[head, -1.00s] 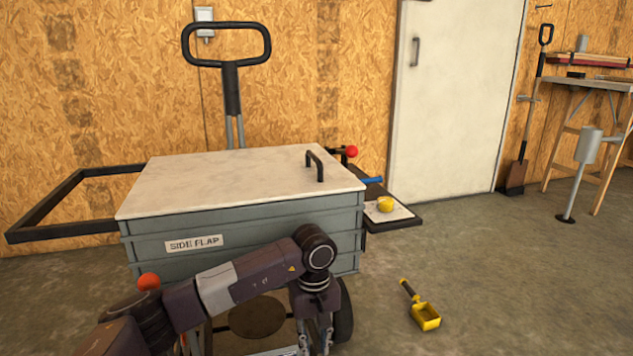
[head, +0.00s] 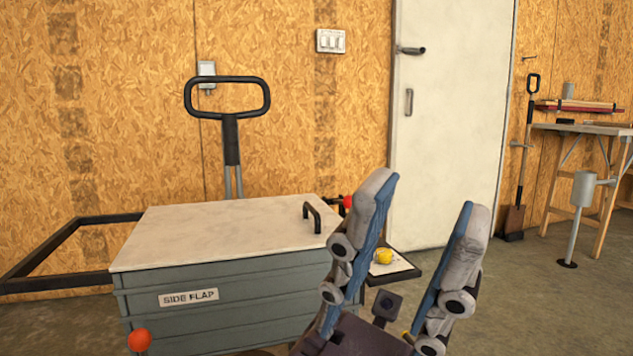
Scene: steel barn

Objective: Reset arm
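My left gripper (head: 430,200) fills the lower middle of the head view. Its two grey-and-blue fingers point upward, spread well apart, with nothing between them. It stands in front of the right end of the grey cart (head: 243,312) and hides part of it. The cart's pale lid (head: 220,232) is shut and has a black handle (head: 312,215) at its right. My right gripper is not in view.
A side tray (head: 408,272) holding a yellow object (head: 383,256) juts from the cart's right side. A white door (head: 447,130) stands behind. A shovel (head: 520,170) and a workbench (head: 580,129) are at the right. Floor between is open.

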